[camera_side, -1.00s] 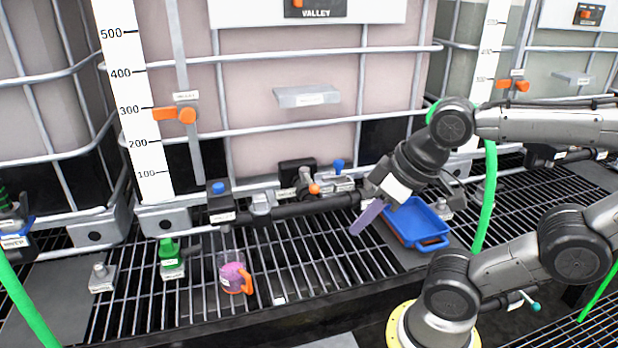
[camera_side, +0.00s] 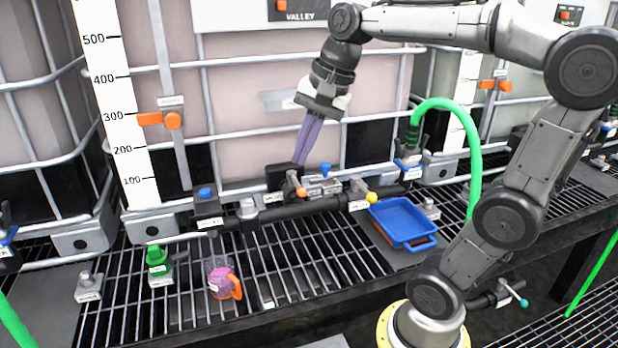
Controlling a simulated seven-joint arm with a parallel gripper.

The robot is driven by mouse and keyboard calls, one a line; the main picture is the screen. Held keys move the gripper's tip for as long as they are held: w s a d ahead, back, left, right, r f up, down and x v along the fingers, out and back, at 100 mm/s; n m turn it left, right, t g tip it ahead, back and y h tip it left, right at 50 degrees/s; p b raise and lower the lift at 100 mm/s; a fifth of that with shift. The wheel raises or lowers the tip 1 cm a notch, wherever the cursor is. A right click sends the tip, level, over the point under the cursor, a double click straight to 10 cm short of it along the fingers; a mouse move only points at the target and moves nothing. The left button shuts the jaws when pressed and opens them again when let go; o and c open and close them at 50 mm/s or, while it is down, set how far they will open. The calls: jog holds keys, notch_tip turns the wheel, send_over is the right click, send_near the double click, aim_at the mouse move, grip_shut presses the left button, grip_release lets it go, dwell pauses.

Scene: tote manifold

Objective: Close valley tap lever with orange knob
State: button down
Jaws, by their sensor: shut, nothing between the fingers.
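The tap lever with the orange knob (camera_side: 301,191) sits on the black pipe in front of the VALLEY tote (camera_side: 240,100), beside a black box. Its lever points up and back from the knob, as far as I can see. My gripper (camera_side: 299,163) is shut and empty. Its long purple fingers point down, with the tips just above and behind the orange knob, by the black box. I cannot tell whether they touch anything.
A lever with a yellow knob (camera_side: 371,197) is on the pipe to the right, and a blue knob (camera_side: 325,169) stands behind. A blue tray (camera_side: 403,221) lies front right. A purple cup with an orange handle (camera_side: 222,281) stands on the grating. A green hose (camera_side: 470,150) hangs at right.

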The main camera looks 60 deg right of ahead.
aim_at(296, 183)
jog(key=w+d+f+m+g, duration=0.1)
jog(key=w+d+m, duration=0.3)
jog(key=d, duration=0.4)
jog(key=w+d+f+m, duration=0.2)
jog(key=w+d+m, duration=0.15)
jog(key=d, duration=0.45)
jog(key=s+d+f+m+y, duration=0.1)
jog(key=s+d+f+m, duration=0.15)
jog(key=d, duration=0.35)
jog(key=s+d+f+m, duration=0.1)
jog(key=d+f, duration=0.3)
jog(key=d, duration=0.1)
jog(key=x, duration=0.9)
jog(key=shift+w+a+f, duration=0.1)
jog(key=shift+a+f, duration=0.1)
jog(key=shift+a, duration=0.15)
jog(key=shift+w+a+f, duration=0.35)
jog(key=shift+w+a, duration=0.45)
jog(key=shift+w, duration=0.05)
jog(key=shift+w+a+f, duration=0.15)
jog(key=shift+w+a, duration=0.45)
